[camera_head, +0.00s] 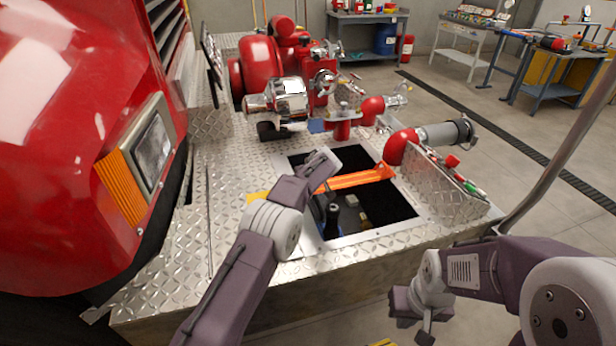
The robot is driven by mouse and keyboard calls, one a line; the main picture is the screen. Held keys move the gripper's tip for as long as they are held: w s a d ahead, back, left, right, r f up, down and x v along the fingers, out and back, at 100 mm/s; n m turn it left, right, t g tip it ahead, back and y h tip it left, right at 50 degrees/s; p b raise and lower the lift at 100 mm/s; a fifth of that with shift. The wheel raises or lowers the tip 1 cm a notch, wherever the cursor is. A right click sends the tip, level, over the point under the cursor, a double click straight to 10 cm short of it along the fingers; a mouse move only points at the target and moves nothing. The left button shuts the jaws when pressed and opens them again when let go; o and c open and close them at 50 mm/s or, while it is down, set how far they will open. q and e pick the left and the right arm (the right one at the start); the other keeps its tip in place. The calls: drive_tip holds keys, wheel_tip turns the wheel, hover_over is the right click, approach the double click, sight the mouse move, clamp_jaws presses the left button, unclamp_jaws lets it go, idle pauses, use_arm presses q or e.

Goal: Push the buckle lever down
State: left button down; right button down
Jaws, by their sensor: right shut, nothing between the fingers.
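An orange strap or bar (355,180) runs across the square opening (400,205) in the diamond-plate bumper deck. I cannot make out a separate buckle lever; it may be hidden by my left arm. My left arm reaches over the near left part of the opening, and its wrist covers the strap's left end. My left gripper's fingers cannot be made out clearly there. My right gripper (412,316) is shut and empty, low in front of the bumper's front face and apart from the strap.
Red pump fittings and chrome valves (290,95) stand behind the opening. A diamond-plate panel with small coloured knobs (445,185) stands at its right. The red truck body (60,130) rises at the left. Workbenches (365,30) are far back. Open floor lies to the right.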

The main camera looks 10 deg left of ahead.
use_arm(q)
drive_tip(key=shift+f, duration=0.15)
drive_tip(key=c, duration=1.5)
unclamp_jaws()
drive_tip(key=shift+w+f, duration=0.1)
drive_tip(key=shift+w, duration=0.05)
drive_tip(key=b+v, duration=0.1)
drive_tip(key=v, duration=0.8)
